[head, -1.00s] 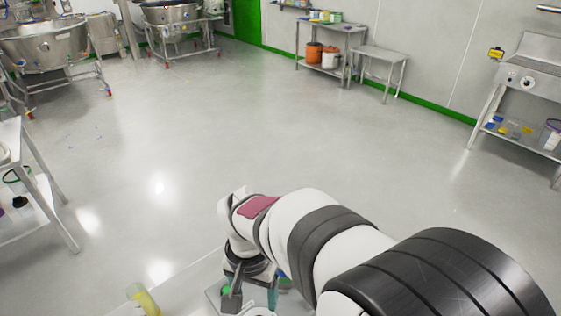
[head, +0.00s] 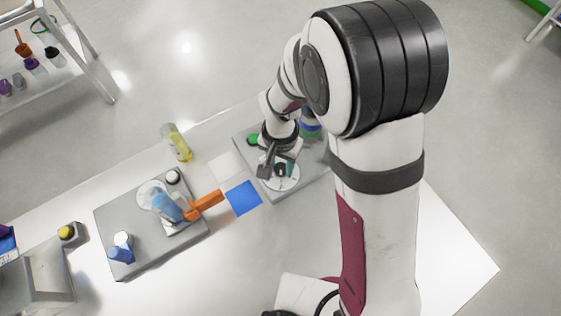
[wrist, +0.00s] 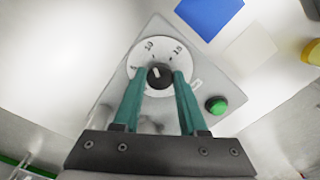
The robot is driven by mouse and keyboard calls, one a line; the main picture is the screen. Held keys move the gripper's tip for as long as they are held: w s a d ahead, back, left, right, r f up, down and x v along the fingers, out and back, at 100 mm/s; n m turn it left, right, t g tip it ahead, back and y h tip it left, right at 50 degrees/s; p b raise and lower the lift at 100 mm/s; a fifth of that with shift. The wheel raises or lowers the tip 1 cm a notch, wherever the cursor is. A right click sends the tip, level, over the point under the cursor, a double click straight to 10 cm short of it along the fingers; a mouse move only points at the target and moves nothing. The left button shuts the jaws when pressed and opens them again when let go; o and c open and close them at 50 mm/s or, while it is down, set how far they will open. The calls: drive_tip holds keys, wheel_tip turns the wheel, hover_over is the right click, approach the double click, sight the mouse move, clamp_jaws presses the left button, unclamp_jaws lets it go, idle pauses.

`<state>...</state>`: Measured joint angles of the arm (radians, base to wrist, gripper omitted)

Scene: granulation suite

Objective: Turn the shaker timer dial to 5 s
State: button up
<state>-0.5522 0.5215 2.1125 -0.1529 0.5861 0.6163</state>
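The shaker timer dial shows in the wrist view as a black knob (wrist: 160,77) with a white mark on a round white scale plate (wrist: 136,62). The figures 10 and 15 are readable; the figure at the left is partly hidden by a finger. The white mark points up and slightly left, roughly towards 10. My gripper (wrist: 160,73) has its two teal fingers on either side of the knob, apart, with little or no gap visible. Whether they touch it is unclear. In the head view, my gripper (head: 278,168) is down over the white scale plate (head: 284,186).
A green button (wrist: 217,105) sits beside the dial on the grey housing (wrist: 205,75). A blue square (head: 243,198), an orange-handled item (head: 204,204), a grey device (head: 120,225) and a yellow bottle (head: 176,142) are left on the white bench.

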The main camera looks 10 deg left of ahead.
clamp_jaws()
drive_tip(key=shift+n, duration=0.3)
drive_tip(key=n, duration=0.5)
drive_tip(key=shift+n, duration=0.3)
drive_tip(key=n, duration=0.5)
drive_tip(key=shift+d, duration=0.1)
drive_tip(key=shift+n, duration=0.4)
